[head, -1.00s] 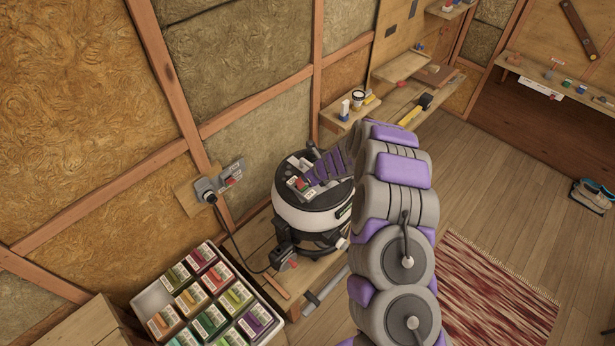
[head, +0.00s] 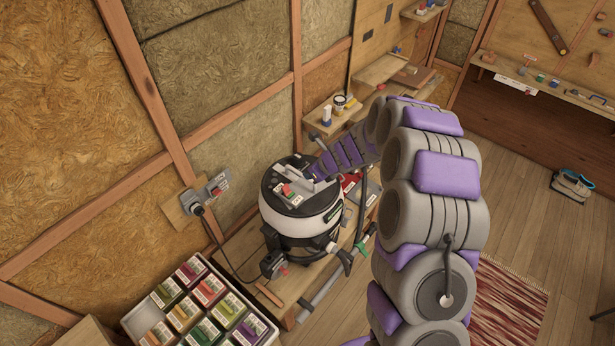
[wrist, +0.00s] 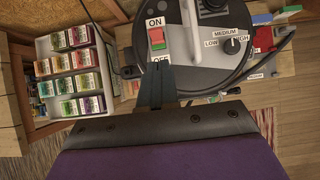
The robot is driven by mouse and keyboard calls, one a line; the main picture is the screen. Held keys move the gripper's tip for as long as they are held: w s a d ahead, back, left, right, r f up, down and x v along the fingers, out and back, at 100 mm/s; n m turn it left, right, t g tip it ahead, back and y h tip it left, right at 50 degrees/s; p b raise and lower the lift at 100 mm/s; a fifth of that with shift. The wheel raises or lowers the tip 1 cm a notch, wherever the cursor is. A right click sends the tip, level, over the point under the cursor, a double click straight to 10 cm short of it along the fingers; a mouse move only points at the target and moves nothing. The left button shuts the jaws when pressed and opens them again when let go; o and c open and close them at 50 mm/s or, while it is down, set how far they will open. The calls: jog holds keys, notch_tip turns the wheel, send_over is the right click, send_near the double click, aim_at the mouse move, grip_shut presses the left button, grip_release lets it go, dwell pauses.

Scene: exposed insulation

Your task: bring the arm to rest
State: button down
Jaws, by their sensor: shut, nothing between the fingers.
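My gripper (wrist: 153,70) is shut and empty. In the wrist view its dark fingers point at the top of a round vacuum cleaner (wrist: 195,80), just below a red switch (wrist: 157,38) marked ON and OFF. The fingertips overlap the OFF label; I cannot tell whether they touch the lid. In the head view the gripper (head: 309,172) is over the right part of the vacuum's lid, to the right of the red switch (head: 286,189). My bent arm reaches in from the lower right. A dial (wrist: 232,45) marked LOW, MEDIUM and HIGH sits right of the switch.
The vacuum stands on a low wooden bench (head: 240,262) by the insulated wall. A tray of coloured boxes (head: 258,333) is at lower left. Shelves hold small items behind. Open wooden floor (head: 515,205) lies to the right.

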jog(key=shift+a+r, duration=0.1)
dwell(0.4)
jog(key=s+r+n+g+b, duration=0.25)
jog(key=s+n+b, duration=0.35)
jog(key=s, duration=0.4)
jog(key=s+r+n+g+b, duration=0.1)
jog(key=s+r+n+b, duration=0.25)
jog(key=s+n, duration=0.5)
jog(key=s+d+f+n+g+h+b, duration=0.1)
jog(key=s+d+n+b, duration=0.4)
jog(key=s, duration=0.8)
jog(key=s+d+f+n+g+h+b, duration=0.1)
jog(key=s+d+f+n+h+b, duration=0.3)
jog(key=s+d, duration=0.6)
jog(key=s+f+n+b, duration=0.1)
jog(key=s+n+b, duration=0.1)
jog(key=s, duration=0.2)
jog(key=shift+s+g+h, duration=0.25)
jog(key=shift+g+h, duration=0.05)
jog(key=shift+g, duration=0.05)
